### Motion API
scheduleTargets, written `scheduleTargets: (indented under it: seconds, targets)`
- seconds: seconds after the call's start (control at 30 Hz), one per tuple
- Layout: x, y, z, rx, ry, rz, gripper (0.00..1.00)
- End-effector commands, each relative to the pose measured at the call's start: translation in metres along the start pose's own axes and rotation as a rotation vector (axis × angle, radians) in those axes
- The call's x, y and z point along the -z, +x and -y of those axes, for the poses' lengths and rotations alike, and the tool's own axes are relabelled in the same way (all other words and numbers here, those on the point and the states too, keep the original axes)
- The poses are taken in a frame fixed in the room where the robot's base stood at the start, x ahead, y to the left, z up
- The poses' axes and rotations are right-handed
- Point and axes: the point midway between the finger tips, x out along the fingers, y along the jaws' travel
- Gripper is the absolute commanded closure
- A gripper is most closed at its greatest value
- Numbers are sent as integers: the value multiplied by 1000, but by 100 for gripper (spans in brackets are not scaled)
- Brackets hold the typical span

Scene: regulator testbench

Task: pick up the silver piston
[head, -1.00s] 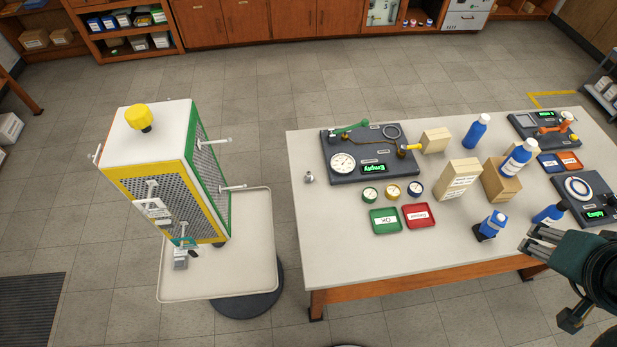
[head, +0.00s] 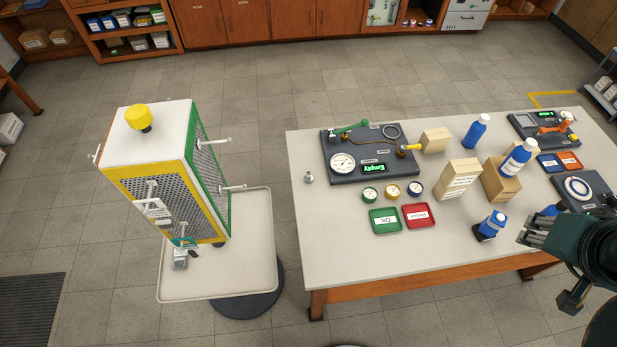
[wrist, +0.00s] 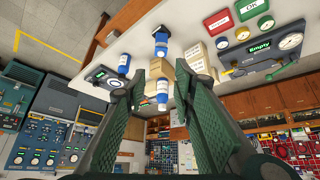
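A small silver metal piece (head: 308,177), which looks like the silver piston, stands on the left edge of the white workbench (head: 340,250) in the head view. It is too small there to make out detail, and I cannot find it in the wrist view. My gripper (head: 528,231) is at the bench's right front side, far from the piece, with several bottles and boxes between them. In the wrist view my gripper's fingers (wrist: 150,75) are apart with nothing held between them.
A dark gauge fixture (head: 372,155) reading "Empty" stands right of the silver piece. Three small gauges, a green tray (head: 385,220) and a red tray (head: 419,215) lie in front. Cardboard boxes (head: 459,180) and blue bottles (head: 477,132) stand mid-bench. A caged stand (head: 165,180) is at left.

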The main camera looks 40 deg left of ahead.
Motion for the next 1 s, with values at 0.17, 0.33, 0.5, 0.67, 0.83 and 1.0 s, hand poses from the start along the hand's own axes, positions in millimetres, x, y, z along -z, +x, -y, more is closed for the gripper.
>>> scheduleTargets:
  seconds: [0.17,0.33,0.5,0.67,0.83,1.0]
  targets:
    - [19,8,24,32,-79,33,74]
    - [35,18,50,62,-159,67,74]
    - [49,29,78,92,-240,99,74]
    - [60,40,105,119,-317,128,74]
    - [70,53,137,147,-399,159,74]
    - [78,66,171,176,-482,188,74]
